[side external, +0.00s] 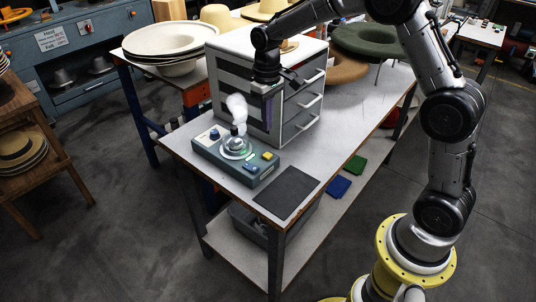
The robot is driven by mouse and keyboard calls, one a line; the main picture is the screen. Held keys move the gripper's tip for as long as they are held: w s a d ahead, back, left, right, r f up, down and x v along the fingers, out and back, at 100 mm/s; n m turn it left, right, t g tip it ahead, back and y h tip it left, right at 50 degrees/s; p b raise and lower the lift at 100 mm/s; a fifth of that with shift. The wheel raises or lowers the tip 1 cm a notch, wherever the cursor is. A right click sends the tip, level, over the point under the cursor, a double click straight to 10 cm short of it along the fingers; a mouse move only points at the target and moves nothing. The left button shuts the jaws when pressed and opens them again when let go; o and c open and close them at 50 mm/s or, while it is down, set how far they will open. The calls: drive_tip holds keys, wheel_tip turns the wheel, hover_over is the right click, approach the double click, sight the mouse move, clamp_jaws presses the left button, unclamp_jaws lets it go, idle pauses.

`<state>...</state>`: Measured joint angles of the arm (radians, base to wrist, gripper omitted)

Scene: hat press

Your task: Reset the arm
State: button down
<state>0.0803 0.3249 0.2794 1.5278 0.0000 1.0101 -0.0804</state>
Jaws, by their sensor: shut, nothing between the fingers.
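My gripper (268,92) hangs from my arm with its fingers pointing down, in front of the dark slatted side of a drawer cabinet. It is shut and holds nothing. It is above and behind a grey-blue control box (205,152) on the bench. The box bears a round metal fitting (237,147) with a puff of white steam (237,107) over it. A yellow button (268,156) and blue controls are on its top. My fingertips are small and dark here, and their exact gap to the cabinet cannot be told.
The drawer cabinet (296,118) stands on the bench (345,120) close to my gripper. A dark mat (287,192) lies at the front. Green hats (365,40) and a brown hat (345,68) are behind. White hat brims (170,40) are stacked at left. The bench's right part is bare.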

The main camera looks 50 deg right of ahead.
drive_tip(key=shift+r, duration=0.3)
idle(0.5)
drive_tip(key=s+a+r+t, duration=0.3)
drive_tip(key=s+r+t, duration=0.1)
drive_tip(key=s+r, duration=1.05)
drive_tip(key=s+f+t, duration=0.1)
drive_tip(key=s+f, duration=0.3)
drive_tip(key=s, duration=0.9)
drive_tip(key=shift+s+a+t, duration=0.3)
drive_tip(key=shift+s, duration=0.1)
